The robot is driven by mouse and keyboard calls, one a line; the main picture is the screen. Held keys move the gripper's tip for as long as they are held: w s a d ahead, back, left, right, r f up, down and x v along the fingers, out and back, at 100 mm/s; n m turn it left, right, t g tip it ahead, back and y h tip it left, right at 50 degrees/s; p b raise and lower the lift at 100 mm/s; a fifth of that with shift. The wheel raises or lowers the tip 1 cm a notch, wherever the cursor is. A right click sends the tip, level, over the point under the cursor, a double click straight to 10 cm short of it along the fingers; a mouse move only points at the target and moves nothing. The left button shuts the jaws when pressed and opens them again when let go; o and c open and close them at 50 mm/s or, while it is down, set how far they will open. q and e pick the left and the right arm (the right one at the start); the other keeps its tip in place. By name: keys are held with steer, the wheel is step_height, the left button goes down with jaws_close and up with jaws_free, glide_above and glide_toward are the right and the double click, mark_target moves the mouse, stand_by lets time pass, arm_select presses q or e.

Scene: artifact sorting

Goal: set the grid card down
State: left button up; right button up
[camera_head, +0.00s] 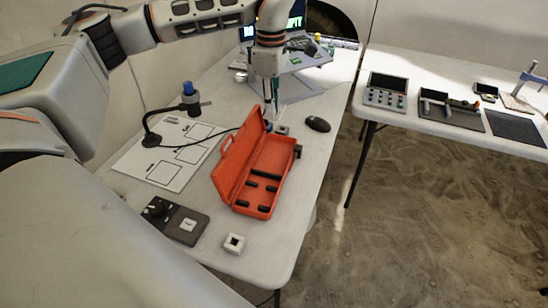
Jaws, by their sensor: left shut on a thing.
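My left gripper (271,108) points down over the far part of the near white table, just beyond the orange case. It is shut on a thin, pale thing, taken as the grid card (282,108), seen nearly edge-on at the fingertips. Its face and any grid on it cannot be made out. I cannot tell whether its lower edge touches the table. My right gripper is not in view.
The open orange case (262,208) lies close by. A white sheet with black outlines (150,166), a microscope-like stand (150,139) and a laptop (297,50) share the table. A black mouse (317,124) lies right. A second table (420,62) holds trays.

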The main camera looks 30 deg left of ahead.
arm_select(q)
steer(key=b, duration=0.2)
glide_above(272, 164)
step_height(272, 164, down, 13)
steer(key=shift+f, duration=0.5)
step_height(272, 164, down, 3)
steer(key=shift+f+b, duration=0.2)
steer(key=shift+b, duration=0.15)
steer(key=shift+f, duration=0.35)
steer(key=shift+r, duration=0.1)
steer(key=o, duration=0.8)
